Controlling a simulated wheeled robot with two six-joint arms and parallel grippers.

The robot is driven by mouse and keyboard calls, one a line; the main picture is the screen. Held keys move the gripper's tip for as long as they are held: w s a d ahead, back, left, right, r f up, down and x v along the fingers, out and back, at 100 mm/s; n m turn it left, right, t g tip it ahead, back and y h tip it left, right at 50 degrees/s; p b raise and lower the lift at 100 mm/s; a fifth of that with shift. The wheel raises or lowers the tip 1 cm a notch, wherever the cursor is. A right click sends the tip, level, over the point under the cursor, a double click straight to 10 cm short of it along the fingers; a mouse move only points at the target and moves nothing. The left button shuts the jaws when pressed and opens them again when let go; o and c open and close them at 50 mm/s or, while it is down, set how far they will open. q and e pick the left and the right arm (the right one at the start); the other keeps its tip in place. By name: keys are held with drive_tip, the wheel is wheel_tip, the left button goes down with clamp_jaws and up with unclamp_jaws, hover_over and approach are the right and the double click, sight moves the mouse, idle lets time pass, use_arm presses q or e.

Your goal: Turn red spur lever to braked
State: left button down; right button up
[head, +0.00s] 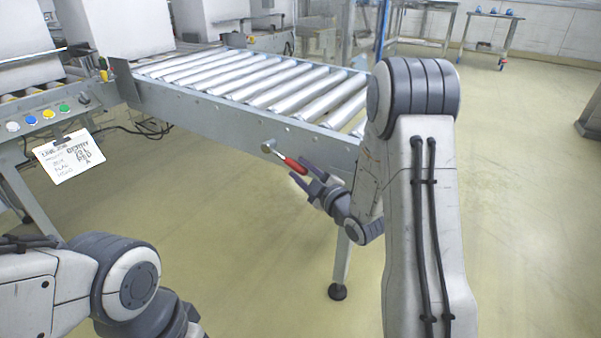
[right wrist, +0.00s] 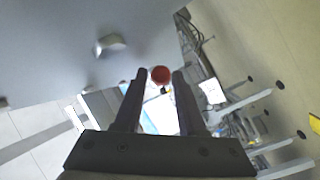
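The red spur lever (head: 291,162) sticks out from a grey hub on the side rail of the roller conveyor. In the head view its red handle slopes down to the right from the hub (head: 267,146). My right gripper (head: 301,172) is at the handle's free end, one finger on each side. In the right wrist view the handle's round red end (right wrist: 160,75) shows between the tips of my open fingers (right wrist: 159,76), with gaps visible on both sides. No braked marking is readable. My left gripper is out of view; only its arm shows at lower left.
The roller conveyor (head: 200,98) stands behind the lever, with a support leg (head: 341,265) right of it. A button panel (head: 45,115) with a hanging paper sign (head: 70,157) is at left. The floor in front is clear.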

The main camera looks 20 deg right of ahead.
clamp_jaws()
idle(1.2)
